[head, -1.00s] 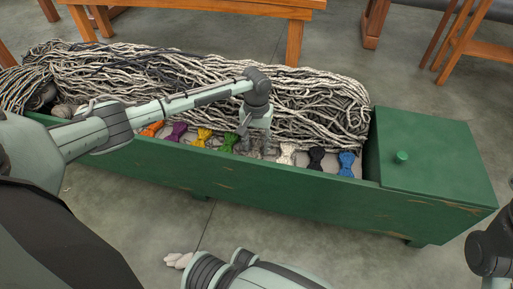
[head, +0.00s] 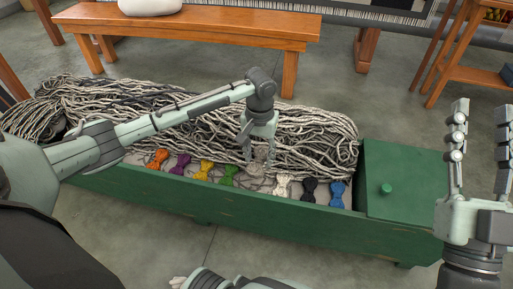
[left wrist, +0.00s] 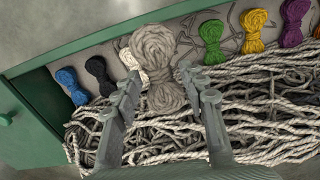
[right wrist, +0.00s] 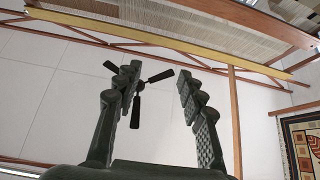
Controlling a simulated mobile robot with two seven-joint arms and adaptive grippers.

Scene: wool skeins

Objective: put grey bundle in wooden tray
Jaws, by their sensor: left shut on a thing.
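The grey bundle (head: 262,156) is a tied skein of wool. My left gripper (head: 258,146) is shut on it and holds it a little above the row of coloured bundles in the green trough. In the left wrist view the grey bundle (left wrist: 155,52) sits between the fingers and partly covers the white bundle (left wrist: 130,58). My right gripper (head: 481,112) is open and empty at the right of the head view, fingers upward. It also shows open in the right wrist view (right wrist: 158,76). I see no wooden tray that I can make out.
The green trough (head: 230,207) holds several coloured bundles along its front and a heap of loose cream and dark yarn (head: 310,135) behind. Its green lid with knob (head: 405,180) is at the right end. A wooden bench (head: 190,27) stands behind, bearing a white object (head: 150,5).

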